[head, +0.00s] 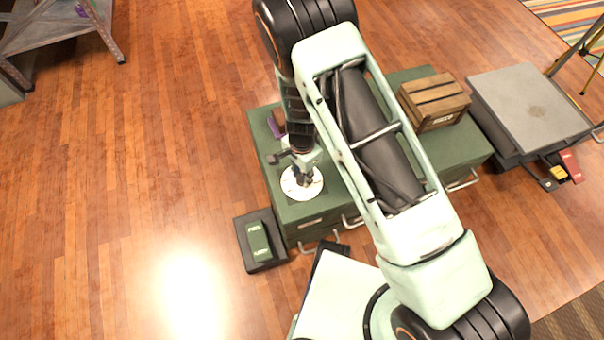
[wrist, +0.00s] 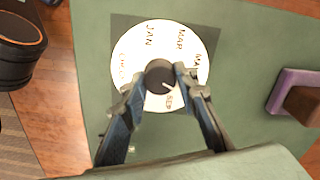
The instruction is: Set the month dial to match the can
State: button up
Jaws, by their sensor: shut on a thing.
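The month dial is a round white disc (wrist: 128,60) with month names around it, lying on the green cabinet top. JAN, MAR and SEP can be read in the wrist view; other labels are partly covered or too blurred. A black knob (wrist: 158,74) with a pale pointer line stands at its centre. The line points toward the lower right, near SEP. My gripper (wrist: 160,84) is shut on the knob. In the head view the dial (head: 290,190) shows under my gripper (head: 302,176).
The green cabinet (head: 440,150) bears a wooden crate (head: 435,98) at its right. A purple and brown object (wrist: 290,95) lies beside the dial. A grey-topped stand (head: 525,105) is at the right.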

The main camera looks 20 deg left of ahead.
aim_at(302, 177)
jog(key=o, duration=1.2)
jog(key=shift+c, duration=0.2)
notch_tip(302, 177, up, 12)
dwell(0.3)
